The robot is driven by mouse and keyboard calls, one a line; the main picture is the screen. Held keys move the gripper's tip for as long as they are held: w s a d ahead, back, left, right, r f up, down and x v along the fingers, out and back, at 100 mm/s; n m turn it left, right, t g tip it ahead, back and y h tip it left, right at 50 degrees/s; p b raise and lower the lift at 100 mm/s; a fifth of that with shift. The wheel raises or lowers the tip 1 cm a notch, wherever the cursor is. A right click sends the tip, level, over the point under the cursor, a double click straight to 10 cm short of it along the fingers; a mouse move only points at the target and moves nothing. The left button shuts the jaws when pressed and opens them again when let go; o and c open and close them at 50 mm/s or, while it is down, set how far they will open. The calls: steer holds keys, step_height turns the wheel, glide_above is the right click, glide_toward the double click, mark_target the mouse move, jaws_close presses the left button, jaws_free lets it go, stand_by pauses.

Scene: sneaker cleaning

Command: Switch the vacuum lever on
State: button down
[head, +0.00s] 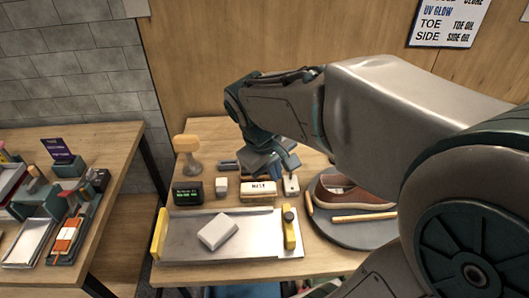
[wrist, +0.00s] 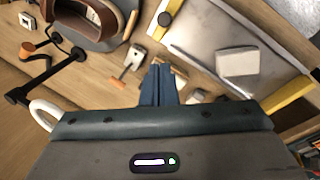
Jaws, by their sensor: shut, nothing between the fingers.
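A small pale switch block (head: 291,184) stands on the table between the tray and the sneaker. In the wrist view, a pale block with an orange lever (wrist: 126,70) lies just left of my fingers, apart from them. I take it to be the vacuum lever, but no label on it is legible, and I cannot tell its on or off position. My gripper (head: 275,169) is above the back of the table, close behind that block. In the wrist view its dark blue fingers (wrist: 160,80) are together with nothing between them.
A metal tray (head: 185,245) with yellow ends holds a white block (head: 218,231). A brown sneaker (head: 345,192) sits on a round grey mat at right. A labelled box (head: 258,189) and a black display (head: 187,193) stand behind the tray. A second bench (head: 110,145) is at left.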

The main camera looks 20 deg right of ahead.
steer(key=w+f+n+h+b, duration=0.3)
steer(key=w+f+h+b, duration=0.1)
steer(key=w, duration=0.5)
steer(key=w+f+n+h+b, duration=0.4)
steer(key=w+f+h, duration=0.2)
steer(key=w+f, duration=0.3)
steer(key=shift+w+a+f+g+b, duration=0.2)
steer(key=shift+w+g+b, duration=0.15)
steer(key=shift+w, duration=0.4)
steer(key=shift+d, duration=0.1)
steer(key=x, duration=1)
steer(key=shift+r, duration=0.1)
steer(key=shift+s+b, duration=0.1)
steer(key=shift+b, duration=0.2)
